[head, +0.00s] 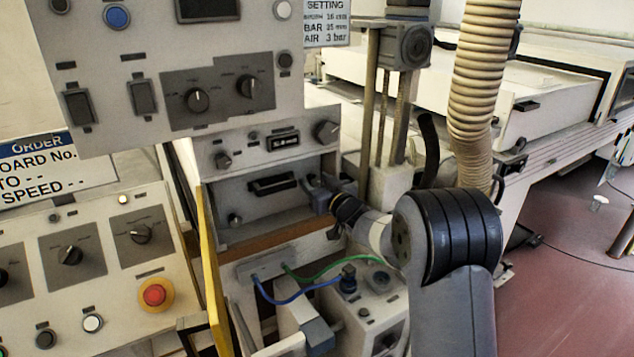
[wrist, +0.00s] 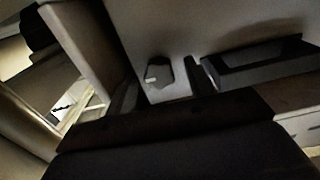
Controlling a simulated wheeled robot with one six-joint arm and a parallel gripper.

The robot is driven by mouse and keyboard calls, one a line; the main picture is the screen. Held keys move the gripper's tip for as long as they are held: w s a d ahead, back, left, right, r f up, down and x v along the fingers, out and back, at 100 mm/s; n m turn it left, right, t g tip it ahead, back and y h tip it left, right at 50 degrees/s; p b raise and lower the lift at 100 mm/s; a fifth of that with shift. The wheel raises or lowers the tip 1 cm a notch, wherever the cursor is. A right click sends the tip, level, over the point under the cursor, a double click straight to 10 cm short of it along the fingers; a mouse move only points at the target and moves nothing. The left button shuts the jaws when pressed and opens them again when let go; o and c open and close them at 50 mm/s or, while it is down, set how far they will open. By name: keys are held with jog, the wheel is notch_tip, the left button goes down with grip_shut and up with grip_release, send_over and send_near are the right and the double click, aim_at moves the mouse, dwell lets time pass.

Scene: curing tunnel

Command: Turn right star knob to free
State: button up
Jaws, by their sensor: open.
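In the wrist view, a dark, faceted knob (wrist: 164,71) with a small white mark sits on a pale panel face. I take it to be the right star knob. My gripper (wrist: 160,90) is open, with one finger on either side of the knob's lower part in the picture. I cannot tell whether the fingers touch it. In the head view my gripper (head: 320,200) is at the right end of the lower grey panel (head: 290,207) and hides the knob there. Another small knob (head: 234,220) shows at that panel's left end.
A black handle (head: 272,184) sits on the panel left of my gripper; a dark bar-like handle (wrist: 255,62) shows beside the knob in the wrist view. A yellow upright (head: 208,265), blue and green cables (head: 335,261), and a ribbed hose (head: 474,95) are nearby.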

jog(key=c, duration=1)
jog(key=shift+o, duration=0.2)
